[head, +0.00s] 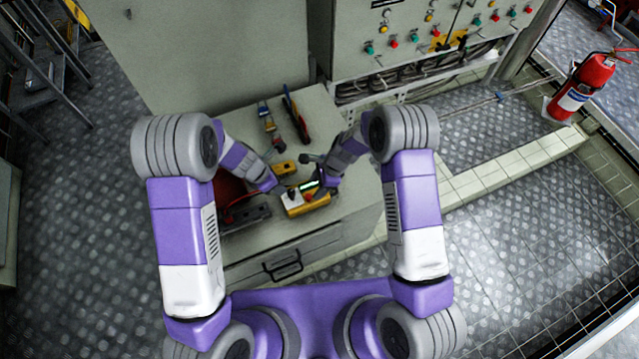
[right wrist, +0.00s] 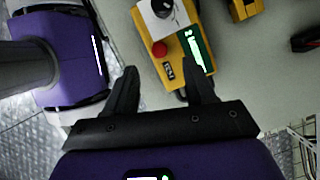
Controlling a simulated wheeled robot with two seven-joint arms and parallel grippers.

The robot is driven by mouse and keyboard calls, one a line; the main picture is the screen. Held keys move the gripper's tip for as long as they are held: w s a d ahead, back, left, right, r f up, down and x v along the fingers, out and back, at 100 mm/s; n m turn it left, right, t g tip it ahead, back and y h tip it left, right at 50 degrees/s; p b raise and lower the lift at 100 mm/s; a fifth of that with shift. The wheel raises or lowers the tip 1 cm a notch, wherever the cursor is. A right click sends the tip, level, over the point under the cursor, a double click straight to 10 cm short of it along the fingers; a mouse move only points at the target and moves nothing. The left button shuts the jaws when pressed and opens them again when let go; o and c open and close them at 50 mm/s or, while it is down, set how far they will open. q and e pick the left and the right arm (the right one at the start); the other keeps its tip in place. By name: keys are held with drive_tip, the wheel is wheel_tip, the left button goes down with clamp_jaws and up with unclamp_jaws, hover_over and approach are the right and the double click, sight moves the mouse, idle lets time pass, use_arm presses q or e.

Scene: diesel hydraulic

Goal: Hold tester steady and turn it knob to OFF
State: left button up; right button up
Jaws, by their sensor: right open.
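The yellow tester (head: 305,208) lies on the cabinet top in front of me. In the right wrist view the tester (right wrist: 178,72) shows a red button, a green panel and a dark round knob (right wrist: 163,9) on a white plate, cut by the top edge. The knob's setting cannot be read. My right gripper (right wrist: 165,78) is open, its fingers pointing at the tester's near end, with nothing held. In the head view my right gripper (head: 316,184) is just above the tester's right side. My left gripper (head: 279,191) is at its left side; its fingers are too small to judge.
A smaller yellow item (head: 284,167) lies behind the tester. Hand tools (head: 296,115) lie at the back of the cabinet top (head: 325,105). A red and dark toolbox (head: 240,212) stands left of the tester. The cabinet top's right side is clear.

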sight(291, 192)
drive_tip(key=x, duration=0.6)
drive_tip(key=shift+a+f, duration=0.1)
drive_tip(key=shift+f, duration=0.25)
drive_tip(key=shift+c, duration=0.4)
clamp_jaws()
use_arm(q)
drive_tip(key=shift+o, duration=0.3)
drive_tip(key=shift+o, duration=0.8)
drive_tip(key=shift+n+t, duration=0.4)
drive_tip(key=shift+n, duration=0.3)
drive_tip(key=x, duration=0.9)
drive_tip(key=shift+s+d+f, duration=0.2)
drive_tip(key=shift+s+f, duration=0.05)
drive_tip(key=shift+f, duration=0.15)
drive_tip(key=shift+c, duration=0.4)
clamp_jaws()
